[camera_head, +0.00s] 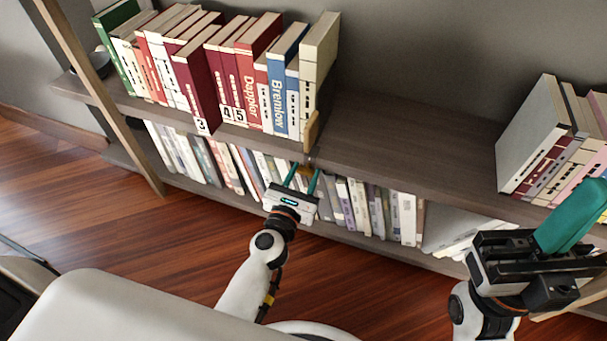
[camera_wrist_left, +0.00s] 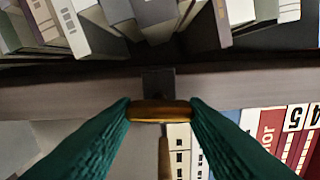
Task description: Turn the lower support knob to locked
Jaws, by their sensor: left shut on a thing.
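The lower support knob is a brass-brown piece that shows in the left wrist view (camera_wrist_left: 160,111). It lies crosswise on a dark mount at the shelf's front edge. My left gripper is shut on it in the head view (camera_head: 304,172), with one teal finger at each end of the knob in the left wrist view (camera_wrist_left: 160,109). In the head view the fingers and shelf edge make the knob hard to make out. A wooden support piece (camera_head: 311,131) stands above it, beside the last upright book. My right gripper (camera_head: 572,216) is at the right; its jaw gap is unclear.
Upright books (camera_head: 247,83) fill the left of the upper shelf (camera_head: 405,150). A leaning stack (camera_head: 545,135) is at its right, with bare board between. More books (camera_head: 350,203) stand on the shelf below. A wooden post (camera_head: 100,95) stands at the left.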

